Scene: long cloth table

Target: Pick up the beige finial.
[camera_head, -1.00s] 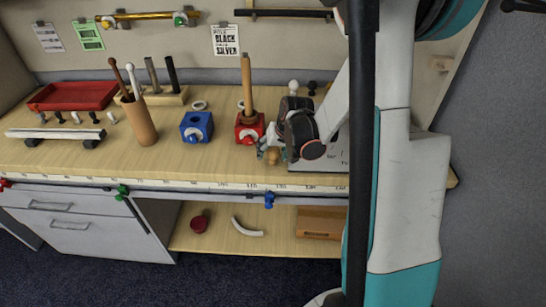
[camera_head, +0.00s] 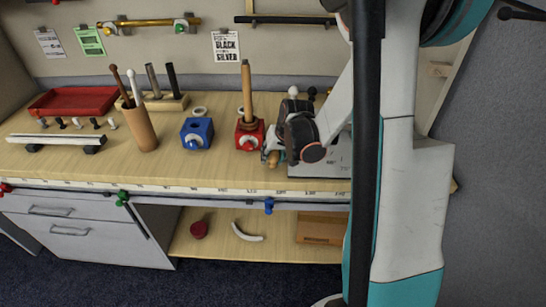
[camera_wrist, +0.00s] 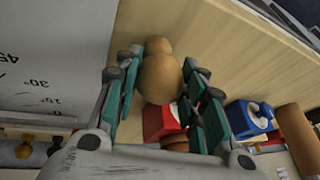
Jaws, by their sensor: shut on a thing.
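The beige finial (camera_wrist: 160,78) is a round wooden ball with a smaller knob, between my gripper's teal fingers in the wrist view. My gripper (camera_wrist: 163,64) is shut on it, with fingers on both sides of the ball. In the head view the finial (camera_head: 275,158) is small and partly hidden by my gripper (camera_head: 272,157), at the table's front, just right of the red block. I cannot tell whether it touches the table.
The red block (camera_head: 244,140) with an upright wooden rod stands close by. A blue block (camera_head: 196,133) and a brown cup of sticks (camera_head: 142,130) are to its left. A grey printed plate (camera_wrist: 45,60) lies beside my gripper.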

